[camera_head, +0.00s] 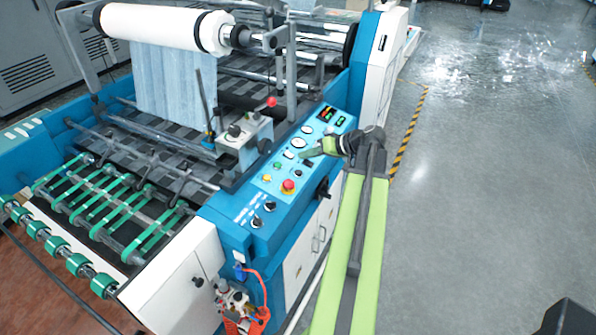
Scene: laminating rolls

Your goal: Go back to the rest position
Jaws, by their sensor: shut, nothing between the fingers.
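My arm is lime green and dark grey and reaches up from the bottom of the head view. My gripper (305,154) is at its far end, over the blue control panel (253,208) of the laminating machine. The fingers look closed and hold nothing that I can see. The fingertips are close to the panel's buttons and gauges; I cannot tell whether they touch it. A red emergency knob (289,186) is on the panel, below and left of the gripper.
A white film roll (165,27) is mounted at the machine's top left. Green belts on rollers (110,205) lie at the front left. Grey floor (480,190) to the right is open, with a yellow-black striped line (409,135). A dark object (568,318) shows at the bottom right corner.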

